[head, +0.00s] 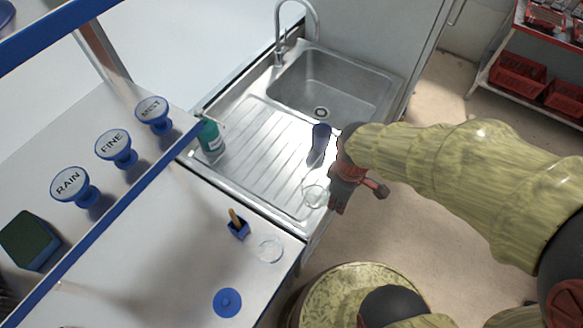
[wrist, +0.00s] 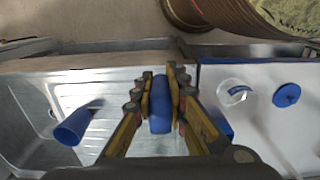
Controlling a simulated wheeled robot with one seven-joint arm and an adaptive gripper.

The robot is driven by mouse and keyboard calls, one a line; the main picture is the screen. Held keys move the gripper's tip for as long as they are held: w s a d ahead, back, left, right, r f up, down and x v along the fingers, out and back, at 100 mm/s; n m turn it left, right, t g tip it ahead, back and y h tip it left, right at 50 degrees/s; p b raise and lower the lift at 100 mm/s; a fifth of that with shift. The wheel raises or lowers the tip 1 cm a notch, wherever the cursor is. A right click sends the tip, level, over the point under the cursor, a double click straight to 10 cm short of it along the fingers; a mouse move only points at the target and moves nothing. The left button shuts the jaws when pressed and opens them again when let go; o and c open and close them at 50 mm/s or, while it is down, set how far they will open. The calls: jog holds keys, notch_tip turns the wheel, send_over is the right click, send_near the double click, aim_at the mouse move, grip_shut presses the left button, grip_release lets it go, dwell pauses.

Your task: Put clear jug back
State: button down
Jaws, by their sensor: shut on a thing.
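The clear jug (head: 315,195) shows as a faint glassy shape over the front edge of the ribbed drainer, right beside my gripper (head: 338,208). In the wrist view my gripper (wrist: 162,80) is shut on an upright blue piece (wrist: 160,108), which looks like the jug's handle. The jug's see-through body is hard to make out there. Another round clear thing (head: 270,249) sits on the white counter; it also shows in the wrist view (wrist: 237,95), with some blue on it.
A dark blue cup (head: 319,145) is on the drainer near my gripper, with a green bottle (head: 210,137) farther left. The sink (head: 325,85) lies behind. A blue holder (head: 238,230) and blue disc (head: 228,302) are on the counter. A round drum (head: 350,290) stands near its edge.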

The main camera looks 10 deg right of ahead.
aim_at(318, 182)
jog(key=w+a+f, duration=0.1)
jog(key=w, duration=0.2)
jog(key=w+a+f+b, duration=0.1)
jog(key=w+f, duration=0.1)
jog(key=w, duration=0.1)
jog(key=w+a+f, duration=0.1)
jog(key=w+a, duration=0.1)
jog(key=shift+w+f+b, duration=0.2)
jog(key=shift+w+b, duration=0.15)
jog(key=shift+w, duration=0.05)
jog(key=w+f, duration=0.1)
jog(key=w+a+f, duration=0.1)
jog(key=f, duration=0.1)
jog(key=w+f+b, duration=0.1)
jog(key=shift+w+a+f, duration=0.25)
jog(key=shift+a+f, duration=0.1)
jog(key=shift+f, duration=0.05)
jog(key=shift+w+a+f, duration=0.15)
jog(key=shift+w+f, duration=0.1)
jog(key=shift+f, duration=0.2)
jog(key=shift+f+b, duration=0.35)
jog(key=shift+f, duration=1.05)
jog(key=shift+f, duration=0.1)
jog(key=c, duration=1.8)
grip_release()
jog(key=shift+o, duration=0.2)
